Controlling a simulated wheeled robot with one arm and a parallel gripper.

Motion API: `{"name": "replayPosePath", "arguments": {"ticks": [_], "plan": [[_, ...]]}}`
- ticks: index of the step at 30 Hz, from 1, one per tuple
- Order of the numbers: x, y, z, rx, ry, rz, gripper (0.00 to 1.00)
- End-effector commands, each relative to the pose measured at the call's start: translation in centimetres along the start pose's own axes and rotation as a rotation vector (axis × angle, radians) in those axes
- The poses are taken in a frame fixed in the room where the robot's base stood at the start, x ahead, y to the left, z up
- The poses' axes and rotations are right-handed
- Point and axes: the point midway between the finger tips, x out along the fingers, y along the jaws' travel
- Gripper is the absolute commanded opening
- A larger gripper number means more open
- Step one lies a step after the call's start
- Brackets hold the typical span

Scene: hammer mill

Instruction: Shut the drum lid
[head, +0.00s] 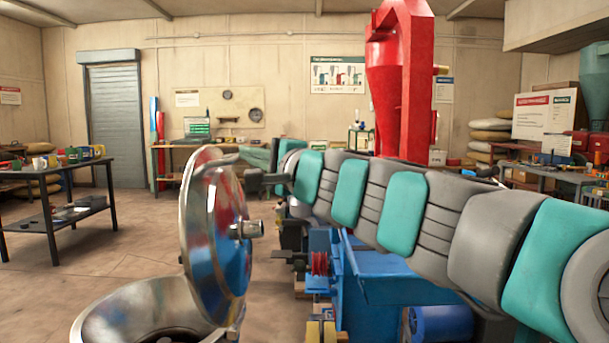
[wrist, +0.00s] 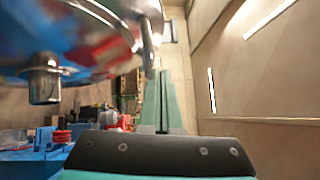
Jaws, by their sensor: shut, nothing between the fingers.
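The drum (head: 140,308) is a shiny round metal vessel at the bottom left of the head view, with its mouth open. Its lid (head: 212,240) is a polished domed disc that stands almost upright at the drum's right side. A short metal knob (head: 247,229) sticks out of its right face. My gripper (head: 226,159) is shut and empty, close to the lid's upper right edge. I cannot tell whether it touches. In the wrist view the lid (wrist: 85,38) fills the upper left, with the knob (wrist: 45,80) below it.
A blue machine frame (head: 375,280) stands under my arm, right of the lid. A tall red hopper (head: 400,85) rises behind. A dark workbench (head: 60,172) stands at the left. The floor between the bench and the drum is clear.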

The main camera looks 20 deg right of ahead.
Motion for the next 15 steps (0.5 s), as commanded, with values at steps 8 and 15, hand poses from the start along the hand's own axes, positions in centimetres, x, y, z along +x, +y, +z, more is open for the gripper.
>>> {"name": "replayPosePath", "arguments": {"ticks": [8,15], "plan": [[2.4,1.1,2.3,-0.088,-0.003,0.118,0.0],[2.4,1.2,2.3,-0.083,-0.004,0.117,0.0]]}}
